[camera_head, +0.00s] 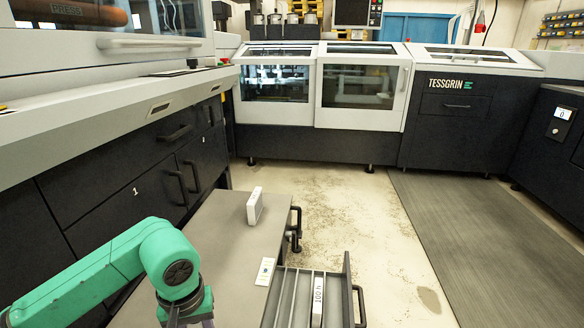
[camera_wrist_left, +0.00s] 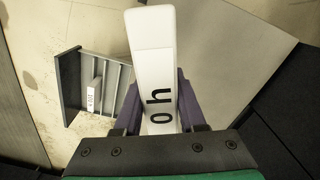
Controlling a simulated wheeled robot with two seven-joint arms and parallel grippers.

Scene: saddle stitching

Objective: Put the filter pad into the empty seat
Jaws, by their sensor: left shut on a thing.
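My left gripper (camera_wrist_left: 157,102) is shut on the filter pad (camera_wrist_left: 152,50), a long white block with dark lettering ending in "h". In the left wrist view the pad points away between the two purplish fingers. In the head view my green left arm reaches to the bottom edge, and the fingers and held pad are not clearly visible there. The slotted rack (camera_head: 346,290) stands at the table's right side, with several narrow slots. One white block (camera_head: 318,298) marked "100 h" sits in it; slots to its left look empty. The rack also shows in the left wrist view (camera_wrist_left: 68,88), apart from the held pad.
A grey table (camera_head: 215,240) carries an upright white block (camera_head: 254,206) and a small white card (camera_head: 265,271). A black handle (camera_head: 296,228) sticks out at its right edge. Dark cabinets (camera_head: 130,190) line the left. Open floor (camera_head: 370,220) lies to the right.

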